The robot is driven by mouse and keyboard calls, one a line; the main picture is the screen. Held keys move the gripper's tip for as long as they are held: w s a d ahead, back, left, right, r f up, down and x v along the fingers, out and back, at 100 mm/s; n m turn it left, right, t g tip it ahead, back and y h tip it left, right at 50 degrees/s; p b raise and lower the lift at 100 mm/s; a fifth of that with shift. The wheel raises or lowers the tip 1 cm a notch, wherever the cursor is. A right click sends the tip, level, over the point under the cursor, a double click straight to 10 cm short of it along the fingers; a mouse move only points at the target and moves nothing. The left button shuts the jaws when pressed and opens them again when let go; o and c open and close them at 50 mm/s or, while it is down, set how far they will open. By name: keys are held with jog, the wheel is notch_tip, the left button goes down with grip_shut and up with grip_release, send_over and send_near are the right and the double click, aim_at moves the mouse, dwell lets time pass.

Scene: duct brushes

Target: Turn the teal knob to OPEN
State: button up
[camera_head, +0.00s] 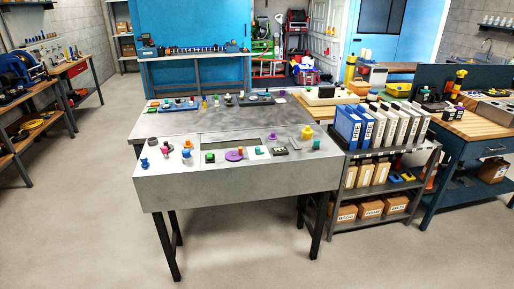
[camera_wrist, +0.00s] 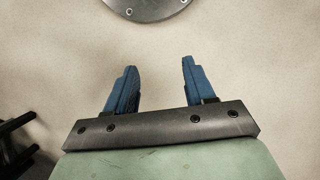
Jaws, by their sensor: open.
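A small teal knob (camera_head: 261,150) stands on the pale grey console (camera_head: 240,185), right of the purple disc. It is too small for me to read its setting or any OPEN mark. My gripper (camera_wrist: 159,68) shows only in the wrist view. Its two blue fingers are apart with nothing between them.
Several small coloured parts share the console top, among them a purple disc (camera_head: 234,155), a green block (camera_head: 210,157) and a yellow piece (camera_head: 307,132). A shelf with binders (camera_head: 348,127) stands close on the right. The floor (camera_head: 90,215) in front and left is clear.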

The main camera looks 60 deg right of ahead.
jog(key=w+d+r+m+t, duration=0.1)
jog(key=w+d+r+t, duration=0.1)
jog(key=w+d+r, duration=0.35)
jog(key=w+d+r+m+t, duration=0.1)
jog(key=w+d+r+m, duration=0.15)
jog(key=w+d, duration=0.6)
jog(key=m+t+h, duration=0.3)
jog(key=m+h, duration=0.2)
jog(key=h, duration=0.1)
send_near(258, 148)
jog(key=w+a+r, duration=0.2)
jog(key=a+r, duration=0.2)
jog(key=w+d+r+m+g, duration=0.1)
jog(key=d+m, duration=0.1)
jog(key=d, duration=0.1)
jog(key=d+f+m, duration=0.1)
jog(key=f, duration=0.3)
jog(key=d+f+m, duration=0.1)
jog(key=d+f, duration=0.1)
jog(key=f, duration=0.2)
jog(key=s+d+f+m+g, duration=0.1)
jog(key=f+m, duration=0.1)
jog(key=f, duration=0.3)
jog(key=shift+d, duration=0.3)
jog(key=shift+c, duration=0.3)
